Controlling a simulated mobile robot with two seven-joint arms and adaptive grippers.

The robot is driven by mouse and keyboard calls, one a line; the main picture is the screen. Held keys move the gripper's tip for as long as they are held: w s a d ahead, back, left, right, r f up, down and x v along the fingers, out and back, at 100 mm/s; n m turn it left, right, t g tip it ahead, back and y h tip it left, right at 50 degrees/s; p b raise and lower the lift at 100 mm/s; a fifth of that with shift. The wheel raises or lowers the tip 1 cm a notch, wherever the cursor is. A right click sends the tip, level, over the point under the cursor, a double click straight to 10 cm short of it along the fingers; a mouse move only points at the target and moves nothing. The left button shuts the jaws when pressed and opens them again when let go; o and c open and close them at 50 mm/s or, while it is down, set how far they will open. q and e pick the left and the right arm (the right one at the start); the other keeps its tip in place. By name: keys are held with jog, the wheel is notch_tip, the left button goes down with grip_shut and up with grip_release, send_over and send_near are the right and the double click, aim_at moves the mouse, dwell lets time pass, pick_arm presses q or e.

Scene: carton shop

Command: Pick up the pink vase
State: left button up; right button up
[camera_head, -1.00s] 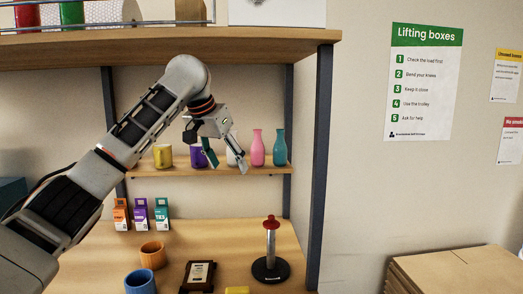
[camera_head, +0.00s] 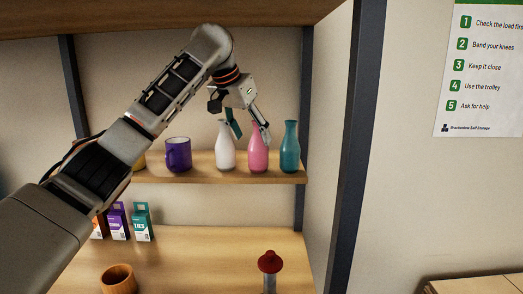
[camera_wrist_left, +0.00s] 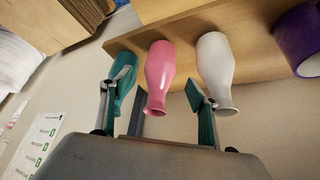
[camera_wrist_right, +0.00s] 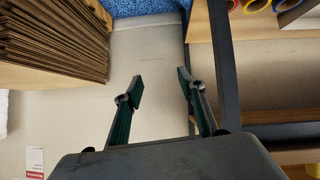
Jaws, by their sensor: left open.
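The pink vase (camera_head: 258,150) stands upright on the middle shelf between a white vase (camera_head: 225,150) and a teal vase (camera_head: 289,150). My left gripper (camera_head: 250,132) is open in front of the vases, with its fingertips at the height of their necks. In the left wrist view the pink vase (camera_wrist_left: 160,70) shows between the two open fingers (camera_wrist_left: 160,85), with the white vase (camera_wrist_left: 216,70) and the teal vase (camera_wrist_left: 122,80) beside it. No finger visibly grips it. My right gripper (camera_wrist_right: 158,95) is open and empty in the right wrist view.
A purple mug (camera_head: 178,154) stands left of the white vase on the shelf (camera_head: 200,176). A dark shelf post (camera_head: 355,150) rises at the right. Small cartons (camera_head: 142,222), a wooden cup (camera_head: 118,278) and a red-topped stand (camera_head: 270,262) are on the board below.

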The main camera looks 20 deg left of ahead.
aim_at(258, 151)
pick_arm(q)
jog(key=p+x, duration=0.1)
jog(key=x, duration=0.6)
jog(key=shift+w+f, duration=0.15)
jog(key=shift+f, duration=0.05)
jog(key=c, duration=1.3)
